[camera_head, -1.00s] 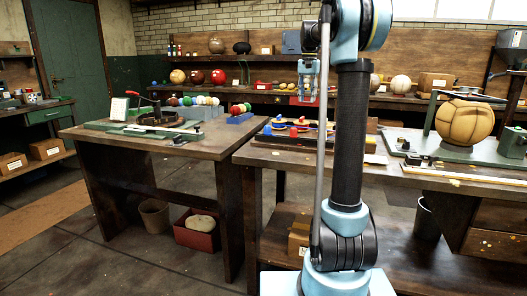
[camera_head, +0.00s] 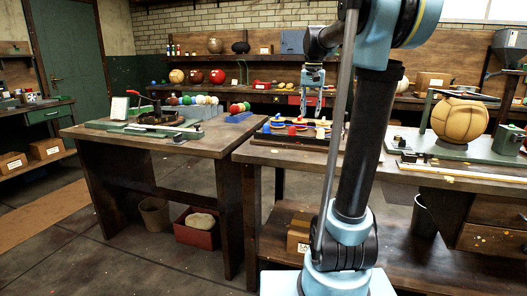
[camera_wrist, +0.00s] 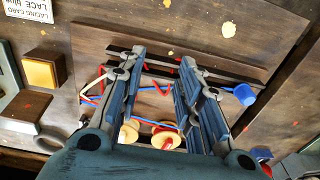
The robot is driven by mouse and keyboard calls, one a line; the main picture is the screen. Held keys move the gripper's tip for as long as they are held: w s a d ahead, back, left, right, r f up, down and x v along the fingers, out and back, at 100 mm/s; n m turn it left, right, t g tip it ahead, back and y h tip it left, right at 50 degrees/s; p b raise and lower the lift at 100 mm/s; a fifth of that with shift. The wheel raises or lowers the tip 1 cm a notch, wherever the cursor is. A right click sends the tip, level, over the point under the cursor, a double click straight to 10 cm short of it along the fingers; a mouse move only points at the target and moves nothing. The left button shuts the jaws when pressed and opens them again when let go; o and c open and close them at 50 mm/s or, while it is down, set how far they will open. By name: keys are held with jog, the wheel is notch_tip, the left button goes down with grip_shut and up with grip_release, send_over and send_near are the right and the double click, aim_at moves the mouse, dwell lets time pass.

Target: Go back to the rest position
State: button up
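My gripper (camera_head: 312,106) hangs fingers-down over the right workbench (camera_head: 255,158) in the head view. In the wrist view my gripper (camera_wrist: 163,62) has its two fingers apart, with nothing held between them. Below them is a dark wooden lacing board (camera_wrist: 195,65) with red and blue laces. Two round wooden pieces with red centres, one of them a spool (camera_wrist: 166,139), show low between the fingers. A blue cylinder (camera_wrist: 245,95) lies at the right. The fingers hide part of the board, and I cannot tell how high they are above it.
A yellow block (camera_wrist: 42,70) and a card (camera_wrist: 30,10) lie at the wrist view's left. A large leather ball (camera_head: 461,119) stands on the green fixture at right. The left bench (camera_head: 100,133) carries a press and coloured balls.

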jog(key=s+f+n+t, duration=0.1)
jog(key=s+f+n, duration=0.2)
jog(key=s+f, duration=2.5)
jog(key=s, duration=0.3)
jog(key=shift+s+n+t, duration=0.15)
jog(key=shift+n+t, duration=0.15)
jog(key=shift+d, duration=0.1)
